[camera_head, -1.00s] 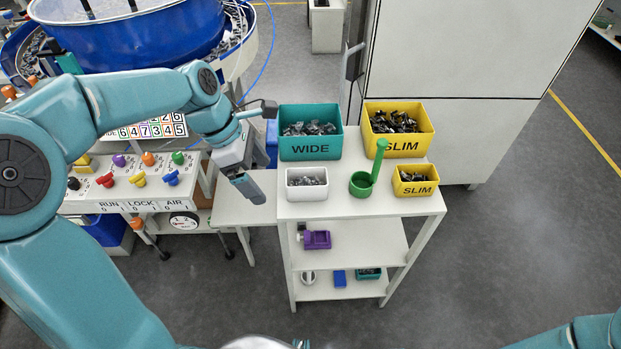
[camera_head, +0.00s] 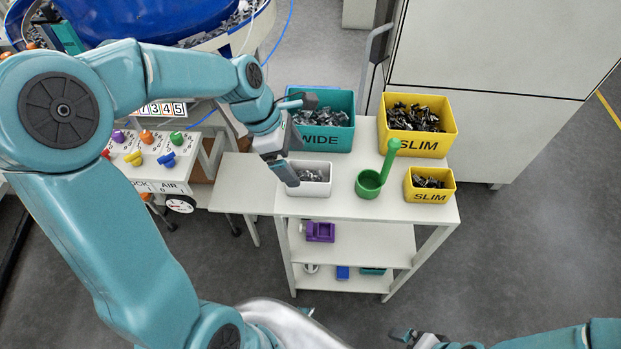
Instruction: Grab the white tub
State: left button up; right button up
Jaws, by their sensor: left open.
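The white tub (camera_head: 309,190) stands on the top shelf of the white cart, filled with small metal parts. My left gripper (camera_head: 287,177) is open at the tub's left end, with a finger at or just over its left rim. I cannot tell whether it touches the tub. The finger hides the tub's left corner. My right gripper (camera_head: 416,338) shows only in part at the bottom edge, and its jaws are not clear.
Behind the tub stands the teal WIDE bin (camera_head: 322,141). To its right are a green cup with a tall handle (camera_head: 369,184), the large yellow SLIM bin (camera_head: 418,146) and a small yellow SLIM bin (camera_head: 430,195). The shelf's (camera_head: 240,187) left part is bare.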

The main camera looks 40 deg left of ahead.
aim_at(312, 178)
pick_arm(q)
jog(key=x, duration=0.3)
jog(key=shift+w+d+f, duration=0.1)
jog(key=shift+d+f, duration=0.1)
jog(key=shift+f, duration=0.1)
jog(key=f, duration=0.1)
jog(key=w+d+f, duration=0.1)
jog(key=f, duration=0.1)
jog(key=shift+w+d+f, duration=0.2)
jog(key=shift+w+d, duration=0.15)
jog(key=shift+d, duration=0.05)
jog(key=shift+f, duration=0.2)
jog(key=shift+f, duration=0.3)
jog(key=shift+c, duration=0.3)
jog(key=c, duration=1)
